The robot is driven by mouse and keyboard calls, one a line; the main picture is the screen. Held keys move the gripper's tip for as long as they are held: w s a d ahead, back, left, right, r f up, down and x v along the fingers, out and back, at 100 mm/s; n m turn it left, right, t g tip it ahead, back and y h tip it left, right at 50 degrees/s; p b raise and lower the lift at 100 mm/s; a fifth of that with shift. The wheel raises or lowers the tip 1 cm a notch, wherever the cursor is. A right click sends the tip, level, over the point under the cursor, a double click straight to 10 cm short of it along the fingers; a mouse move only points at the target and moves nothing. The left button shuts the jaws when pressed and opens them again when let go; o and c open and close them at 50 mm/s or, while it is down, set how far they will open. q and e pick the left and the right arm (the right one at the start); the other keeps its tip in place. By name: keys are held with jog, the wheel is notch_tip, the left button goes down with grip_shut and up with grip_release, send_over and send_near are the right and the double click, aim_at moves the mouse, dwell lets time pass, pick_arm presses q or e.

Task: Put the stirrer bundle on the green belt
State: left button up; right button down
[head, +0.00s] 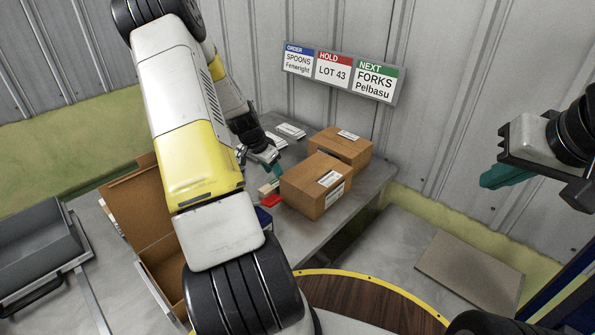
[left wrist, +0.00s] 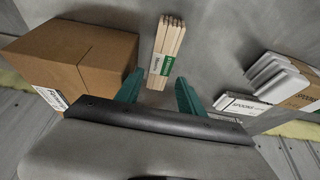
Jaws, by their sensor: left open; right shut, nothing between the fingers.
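The stirrer bundle (left wrist: 165,52) is a set of pale wooden sticks with a green and white band, lying on the grey table. In the head view a small pale piece beside the near box looks like its end (head: 267,187). My left gripper (left wrist: 158,90) is open, its teal fingers pointing at the bundle's banded end with a gap between. In the head view this gripper (head: 272,163) is over the table, left of the boxes. My right gripper (head: 500,177) is shut and empty, off at the right. I cannot make out a green belt.
Two closed brown boxes (head: 317,185) (head: 341,148) stand right of the left gripper. White spoon packs (left wrist: 241,104) lie at the right in the wrist view. A red item (head: 272,201) is in front. An open carton (head: 160,226) and a dark grey tray-like unit (head: 35,250) are at left.

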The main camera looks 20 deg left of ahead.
aim_at(277, 181)
pick_arm(q)
jog(key=x, duration=0.5)
jog(key=shift+s+f, duration=0.1)
jog(key=shift+f, duration=0.1)
jog(key=shift+a, duration=0.1)
jog(key=shift+c, duration=0.5)
grip_shut()
